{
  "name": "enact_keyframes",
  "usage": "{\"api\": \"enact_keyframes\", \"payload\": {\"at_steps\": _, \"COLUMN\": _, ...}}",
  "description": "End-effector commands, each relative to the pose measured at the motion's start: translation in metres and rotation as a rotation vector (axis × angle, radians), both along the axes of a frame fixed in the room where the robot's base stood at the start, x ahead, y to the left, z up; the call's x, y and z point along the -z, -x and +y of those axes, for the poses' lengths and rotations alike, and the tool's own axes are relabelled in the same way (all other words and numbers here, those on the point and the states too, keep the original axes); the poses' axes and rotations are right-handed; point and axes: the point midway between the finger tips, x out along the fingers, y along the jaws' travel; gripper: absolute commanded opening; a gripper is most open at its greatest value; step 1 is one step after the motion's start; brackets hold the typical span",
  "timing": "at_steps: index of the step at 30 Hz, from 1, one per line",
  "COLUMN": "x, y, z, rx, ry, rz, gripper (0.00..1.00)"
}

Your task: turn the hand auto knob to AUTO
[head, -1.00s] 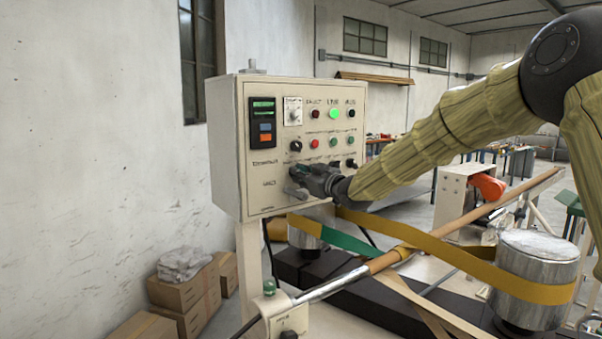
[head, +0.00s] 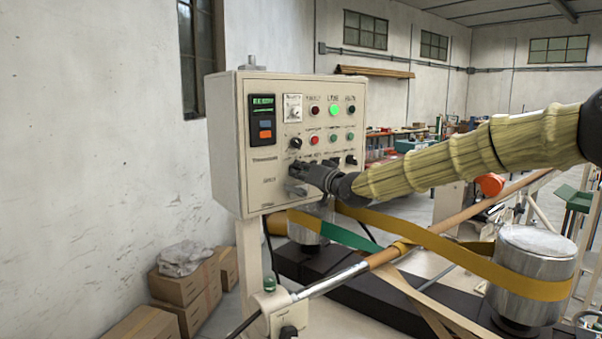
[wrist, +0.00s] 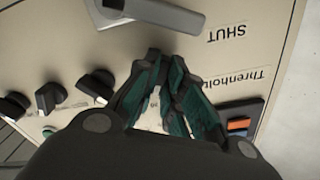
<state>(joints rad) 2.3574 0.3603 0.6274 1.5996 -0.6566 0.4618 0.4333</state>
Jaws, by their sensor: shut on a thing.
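The control panel (head: 228,150) is a beige box on a post. My gripper (head: 298,170) is at the panel's lower middle, its dark fingers against the front face. In the wrist view my gripper (wrist: 166,68) has its green-padded fingers close together at the panel, shut on the hand auto knob. The fingers hide that knob in both views, so its pointer and its HAND and AUTO marks cannot be read. Other black knobs (wrist: 50,97) stand in a row beside the fingers in the wrist view.
A grey lever (wrist: 150,12) sticks out of the panel near the SHUT label. A black knob (head: 296,143), a lit green lamp (head: 334,110) and several buttons are above my gripper. A yellow belt (head: 430,245) and metal drum (head: 536,262) stand below right. Cartons (head: 180,287) lie lower left.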

Motion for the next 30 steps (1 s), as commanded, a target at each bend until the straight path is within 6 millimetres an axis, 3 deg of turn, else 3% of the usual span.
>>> {"api": "enact_keyframes", "payload": {"at_steps": 23, "x": -0.0021, "y": -0.0006, "z": -0.0003, "rx": 0.001, "ry": -0.084, "rz": 0.057, "gripper": 0.00}}
{"api": "enact_keyframes", "payload": {"at_steps": 24, "x": -0.0020, "y": -0.0006, "z": -0.0003, "rx": 0.001, "ry": -0.084, "rz": 0.057, "gripper": 0.16}}
{"api": "enact_keyframes", "payload": {"at_steps": 27, "x": -0.0015, "y": -0.0004, "z": -0.0002, "rx": 0.001, "ry": -0.084, "rz": 0.057, "gripper": 0.32}}
{"api": "enact_keyframes", "payload": {"at_steps": 30, "x": -0.0012, "y": -0.0003, "z": 0.0000, "rx": 0.000, "ry": -0.083, "rz": 0.058, "gripper": 0.32}}
